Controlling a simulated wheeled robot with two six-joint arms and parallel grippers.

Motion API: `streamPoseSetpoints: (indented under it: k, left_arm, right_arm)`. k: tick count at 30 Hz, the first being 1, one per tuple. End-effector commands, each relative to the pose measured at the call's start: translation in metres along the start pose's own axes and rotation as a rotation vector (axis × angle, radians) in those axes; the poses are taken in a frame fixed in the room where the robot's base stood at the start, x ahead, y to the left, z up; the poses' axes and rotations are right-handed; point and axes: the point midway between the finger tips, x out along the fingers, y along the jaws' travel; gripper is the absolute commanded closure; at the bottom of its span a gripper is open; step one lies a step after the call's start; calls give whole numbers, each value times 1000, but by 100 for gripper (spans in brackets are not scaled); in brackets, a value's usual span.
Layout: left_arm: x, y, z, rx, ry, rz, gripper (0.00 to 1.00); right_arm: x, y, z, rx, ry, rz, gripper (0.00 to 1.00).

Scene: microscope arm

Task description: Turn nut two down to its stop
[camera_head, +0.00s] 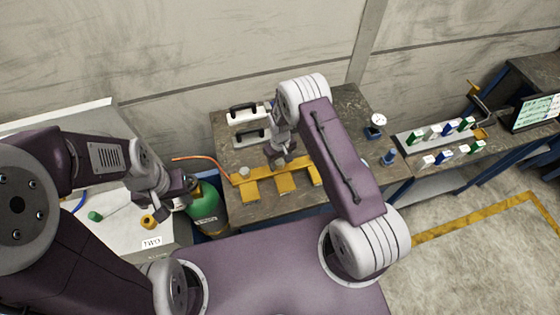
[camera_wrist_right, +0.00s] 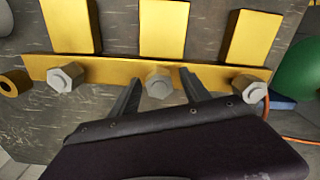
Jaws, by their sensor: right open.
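A yellow bar with tabs (camera_head: 250,190) lies on the dark bench. In the right wrist view the yellow bar (camera_wrist_right: 105,70) carries three grey hex nuts: the middle nut (camera_wrist_right: 158,87), the left nut (camera_wrist_right: 64,77) and the right nut (camera_wrist_right: 249,88). My right gripper (camera_wrist_right: 160,78) is open, its fingers on either side of the middle nut with gaps showing. Contact depth cannot be told. In the head view my right gripper (camera_head: 278,160) hides the bar's middle. My left gripper (camera_head: 188,185) is above the pale table's edge, near a green cylinder (camera_head: 204,207); its jaws are unclear.
A "TWO" card (camera_head: 151,243) and a yellow ring (camera_head: 148,221) lie on the pale left table. A gauge (camera_head: 377,121) and a blue item (camera_head: 389,157) sit to the right. A rack of coloured blocks (camera_head: 440,134) stands further right.

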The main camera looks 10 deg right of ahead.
Motion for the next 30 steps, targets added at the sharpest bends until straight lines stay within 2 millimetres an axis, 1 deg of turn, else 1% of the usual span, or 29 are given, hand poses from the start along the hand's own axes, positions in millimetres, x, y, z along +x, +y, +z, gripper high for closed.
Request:
streamPoseSetpoints:
  k: [2,3,5,6,8,14,20,30]
  left_arm:
    - [0,0,0,0,0,0,64]
    - [0,0,0,0,0,0,64]
    - [0,0,0,0,0,0,64]
    - [0,0,0,0,0,0,64]
    - [0,0,0,0,0,0,64]
    - [1,0,0,0,0,0,64]
    - [8,0,1,0,0,0,64]
    - [28,0,3,0,0,0,64]
  right_arm:
    - [0,0,0,0,0,0,45]
    - [0,0,0,0,0,0,57]
    - [0,0,0,0,0,0,73]
    - [0,0,0,0,0,0,84]
    - [0,0,0,0,0,0,100]
    - [0,0,0,9,0,0,100]
    - [1,0,0,77,0,0,100]
    - [2,0,-1,349,2,0,100]
